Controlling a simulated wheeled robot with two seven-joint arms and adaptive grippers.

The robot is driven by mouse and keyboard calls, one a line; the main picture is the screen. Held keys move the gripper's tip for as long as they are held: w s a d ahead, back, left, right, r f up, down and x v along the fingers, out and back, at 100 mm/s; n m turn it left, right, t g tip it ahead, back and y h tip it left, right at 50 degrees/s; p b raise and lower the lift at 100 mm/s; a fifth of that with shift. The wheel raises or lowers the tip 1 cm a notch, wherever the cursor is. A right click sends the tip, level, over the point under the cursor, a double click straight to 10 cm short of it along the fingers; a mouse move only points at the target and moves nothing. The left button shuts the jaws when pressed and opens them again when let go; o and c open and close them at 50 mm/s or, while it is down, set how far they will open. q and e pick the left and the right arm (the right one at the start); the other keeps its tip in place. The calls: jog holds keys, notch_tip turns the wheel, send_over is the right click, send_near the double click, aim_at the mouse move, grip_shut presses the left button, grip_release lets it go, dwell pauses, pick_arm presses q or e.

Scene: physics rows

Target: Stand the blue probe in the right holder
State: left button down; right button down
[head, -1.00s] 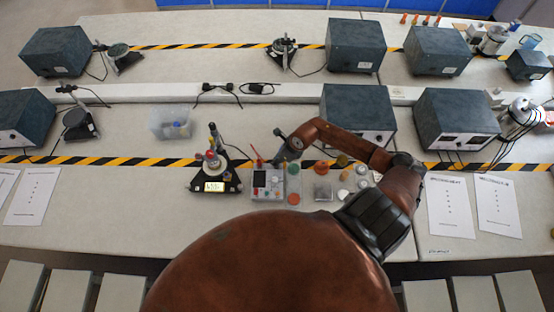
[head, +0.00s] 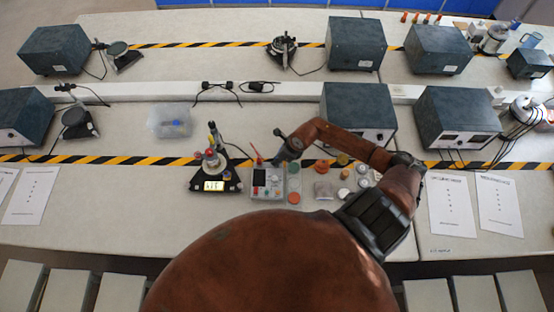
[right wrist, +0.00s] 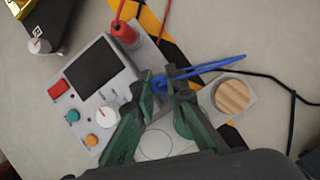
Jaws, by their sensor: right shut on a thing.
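My right gripper (right wrist: 167,80) is shut on the blue probe (right wrist: 160,86), whose blue length runs off to the right (right wrist: 215,66) in the right wrist view. The gripper is over the right side of the grey meter box (right wrist: 73,113), which has a dark screen, a white dial and coloured buttons. A red holder (right wrist: 123,33) with a red lead stands at the box's far edge. The right holder is hidden by the fingers, so I cannot tell whether the probe touches it. In the head view my right gripper (head: 283,158) is beside the meter box (head: 260,179). My left gripper is not in view.
A black stand with a lit display (head: 213,185) is left of the meter box. Small coloured pieces, such as an orange disc (head: 293,198), lie right of it. A wooden disc on a pale block (right wrist: 232,96) is close to the fingers.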

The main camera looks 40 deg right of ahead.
jog(key=shift+f, duration=0.1)
jog(key=c, duration=1.9)
grip_release()
jog(key=shift+o, duration=0.5)
jog(key=shift+o, duration=0.9)
jog(key=shift+r+p, duration=2.6)
jog(key=shift+r, duration=1.2)
